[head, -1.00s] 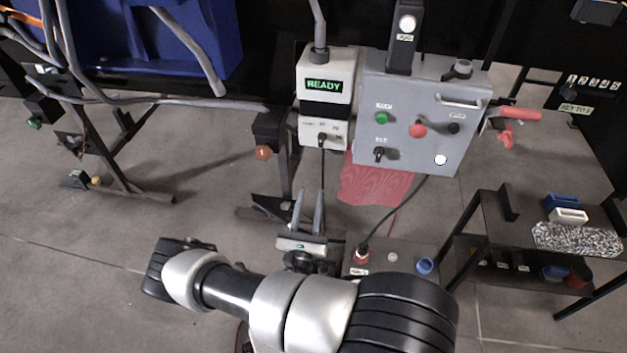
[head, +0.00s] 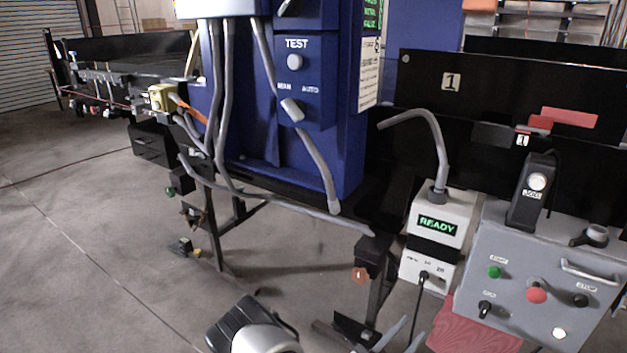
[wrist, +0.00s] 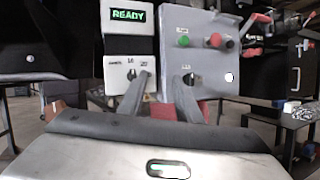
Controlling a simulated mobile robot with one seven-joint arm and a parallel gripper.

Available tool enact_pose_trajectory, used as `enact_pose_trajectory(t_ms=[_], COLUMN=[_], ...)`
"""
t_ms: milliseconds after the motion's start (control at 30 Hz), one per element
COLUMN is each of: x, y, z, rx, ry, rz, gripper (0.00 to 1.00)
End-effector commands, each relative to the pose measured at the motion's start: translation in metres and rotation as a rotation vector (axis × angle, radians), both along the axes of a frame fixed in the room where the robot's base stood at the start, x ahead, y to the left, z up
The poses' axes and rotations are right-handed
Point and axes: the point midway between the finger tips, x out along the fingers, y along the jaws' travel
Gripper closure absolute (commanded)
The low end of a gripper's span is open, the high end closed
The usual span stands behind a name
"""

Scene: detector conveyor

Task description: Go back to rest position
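My gripper (wrist: 163,82) shows in the wrist view with its two fingers apart and nothing between them. The fingers point toward a white unit (wrist: 130,50) with a green READY display and a grey control box (wrist: 197,58) with buttons. I cannot tell how far the fingertips are from these. The rest of my arm is mostly cut off by the frame.
The grey control box (head: 550,275) stands right of the READY unit, with a red sheet (head: 470,328) below. A blue detector cabinet (head: 290,110) with hanging grey cables stands at centre. A black conveyor (head: 125,50) is far left. The floor (head: 90,240) at left is clear.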

Motion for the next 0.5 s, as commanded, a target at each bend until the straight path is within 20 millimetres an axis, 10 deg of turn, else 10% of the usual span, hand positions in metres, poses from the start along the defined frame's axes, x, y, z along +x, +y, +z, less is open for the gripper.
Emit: enact_pose_trajectory(t_ms=[500], x=[-0.091], y=[-0.025], z=[0.134], rx=[0.791], ry=[-0.361], rz=[-0.809], gripper=[0.69])
